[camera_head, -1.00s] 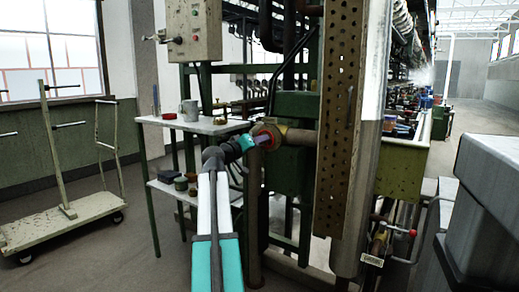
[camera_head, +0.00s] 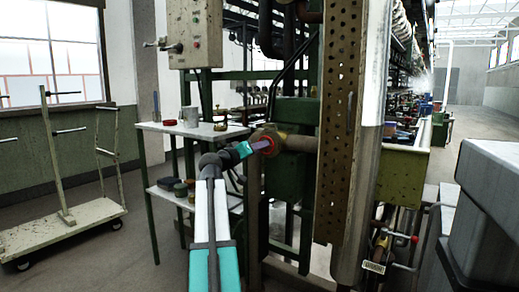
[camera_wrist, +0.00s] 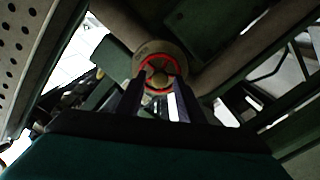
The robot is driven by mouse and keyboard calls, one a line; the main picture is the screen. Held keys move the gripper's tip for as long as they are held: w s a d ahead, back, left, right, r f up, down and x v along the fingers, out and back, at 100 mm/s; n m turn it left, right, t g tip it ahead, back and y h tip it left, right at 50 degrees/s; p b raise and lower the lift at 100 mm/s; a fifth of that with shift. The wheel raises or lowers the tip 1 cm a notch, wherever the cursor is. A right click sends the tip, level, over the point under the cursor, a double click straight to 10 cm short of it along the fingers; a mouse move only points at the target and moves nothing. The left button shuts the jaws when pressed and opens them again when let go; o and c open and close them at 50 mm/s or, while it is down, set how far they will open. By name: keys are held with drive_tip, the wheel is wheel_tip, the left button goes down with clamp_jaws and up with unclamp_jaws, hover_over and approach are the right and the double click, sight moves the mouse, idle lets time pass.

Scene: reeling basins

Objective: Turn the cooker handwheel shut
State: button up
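I cannot tell whether the fingertips touch the rim.
A pale side table (camera_head: 160,128) with a mug and small pots stands left of the valve. A perforated metal column (camera_head: 332,120) rises close on the right. A wheeled cart (camera_head: 95,222) stands at the far left, with open floor before the table.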

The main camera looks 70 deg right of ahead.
drive_tip(key=shift+v, duration=0.95)
drive_tip(key=shift+r+p, duration=0.1)
drive_tip(key=shift+p, duration=0.2)
drive_tip(key=shift+n+p, duration=14.4)
drive_tip(key=shift+p, duration=4.75)
drive_tip(key=shift+d, duration=0.1)
drive_tip(key=x, duration=0.2)
drive_tip(key=shift+s+d, duration=0.15)
drive_tip(key=shift+d, duration=0.25)
